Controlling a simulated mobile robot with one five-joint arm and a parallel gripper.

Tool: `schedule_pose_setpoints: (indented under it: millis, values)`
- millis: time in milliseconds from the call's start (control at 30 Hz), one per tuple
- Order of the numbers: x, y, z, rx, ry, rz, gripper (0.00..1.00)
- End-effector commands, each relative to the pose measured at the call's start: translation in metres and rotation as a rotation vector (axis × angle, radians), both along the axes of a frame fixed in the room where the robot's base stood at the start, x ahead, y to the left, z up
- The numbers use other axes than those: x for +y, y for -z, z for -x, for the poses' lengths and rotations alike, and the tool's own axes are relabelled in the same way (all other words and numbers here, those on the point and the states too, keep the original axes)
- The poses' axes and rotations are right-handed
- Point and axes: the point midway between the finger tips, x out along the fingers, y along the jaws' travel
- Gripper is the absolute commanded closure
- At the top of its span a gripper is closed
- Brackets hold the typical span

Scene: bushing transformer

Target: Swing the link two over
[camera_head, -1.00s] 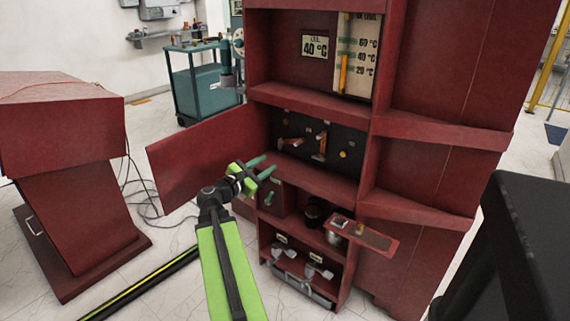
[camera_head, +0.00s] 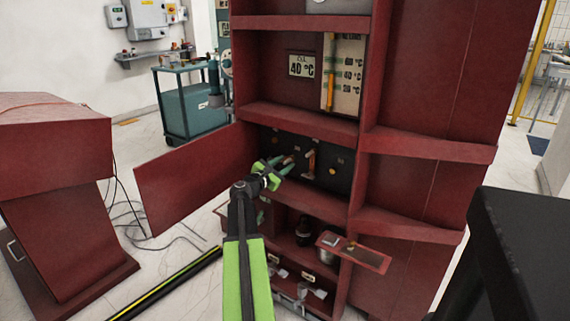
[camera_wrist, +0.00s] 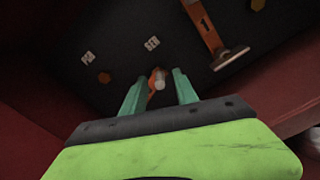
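A dark panel (camera_head: 338,172) sits in the open middle compartment of the red cabinet. Link two, a copper-orange link (camera_head: 289,159), is at the panel's left, partly hidden by my gripper (camera_head: 274,168). In the wrist view its pale-tipped end (camera_wrist: 157,79) shows between my two green fingers. The fingers are apart, one on each side of it; I cannot tell whether either touches it. The link marked 1 (camera_head: 311,161) hangs to the right, and in the wrist view (camera_wrist: 207,30) it ends in a wide handle.
An opened red door (camera_head: 195,178) stands left of the compartment. Below are a red shelf edge (camera_head: 300,203) and a small red flap (camera_head: 355,253) sticking out.

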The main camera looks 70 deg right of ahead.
Motion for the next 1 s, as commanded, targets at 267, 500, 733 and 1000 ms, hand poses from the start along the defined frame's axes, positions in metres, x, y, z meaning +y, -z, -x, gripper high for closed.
schedule_pose_setpoints:
  millis: [267, 500, 733, 1000]
  values:
    - [-0.011, 0.0001, 0.0028, 0.0, -0.001, 0.0, 0.65]
    - [-0.0103, 0.0001, 0.0021, 0.0, -0.001, 0.0, 0.79]
    - [-0.01, 0.0001, 0.0019, 0.0, -0.001, 0.0, 1.0]
    - [-0.0097, 0.0003, 0.0018, -0.001, -0.001, 0.0, 1.0]
